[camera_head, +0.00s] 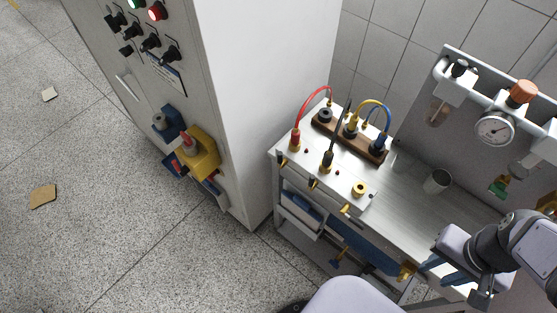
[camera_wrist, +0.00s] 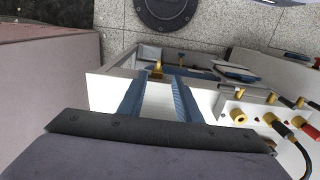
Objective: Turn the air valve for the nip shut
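My gripper (camera_head: 443,270) is at the right end of the bench's front edge, its blue fingers apart with nothing between them. In the wrist view my gripper (camera_wrist: 158,98) shows both fingers over the pale bench surface. A small brass fitting (camera_head: 406,270) at the bench front is just left of my fingers; what looks like the same brass part (camera_wrist: 157,70) lies beyond the fingertips in the wrist view. I cannot tell whether it is the nip's air valve, because no label is readable. A pressure gauge (camera_head: 495,129) and an orange knob (camera_head: 522,92) are on the back panel.
A metal cup (camera_head: 436,181) stands on the bench (camera_head: 405,200). A wooden block (camera_head: 358,143) with red, yellow and blue leads sits at the back left. A white cabinet (camera_head: 270,80) with switches stands left. A green-tipped fitting (camera_head: 498,187) hangs above my arm.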

